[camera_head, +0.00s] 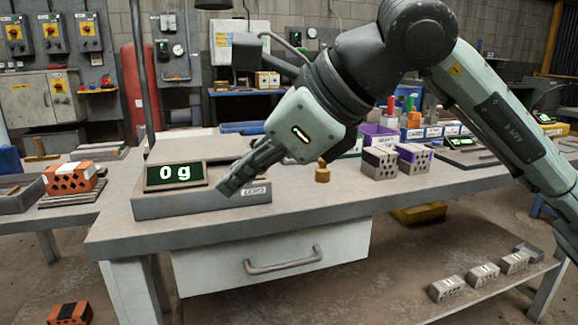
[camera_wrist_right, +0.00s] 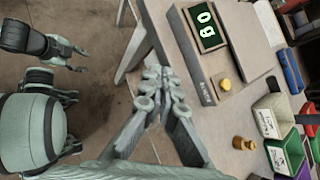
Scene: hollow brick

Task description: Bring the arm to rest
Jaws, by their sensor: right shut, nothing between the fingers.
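My right arm (camera_head: 500,120) reaches in from the right over the table. Its gripper (camera_head: 228,188) is shut and empty, pointing down and left in front of the scale (camera_head: 165,208). In the wrist view the closed fingers (camera_wrist_right: 156,78) lie beside the scale's edge (camera_wrist_right: 183,50); I cannot tell whether they touch it. My left gripper (camera_wrist_right: 80,60) shows small at the upper left of the wrist view, beside my body and clear of the table; its jaw state is unclear. It is not in the head view.
The scale's display (camera_head: 176,175) reads 0 g. A brass weight (camera_head: 322,172) stands on the table (camera_head: 270,222), right of the gripper. Another brass piece (camera_wrist_right: 225,85) shows at the scale. Two hollow bricks (camera_head: 380,163) stand further right. The table's front strip is clear.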

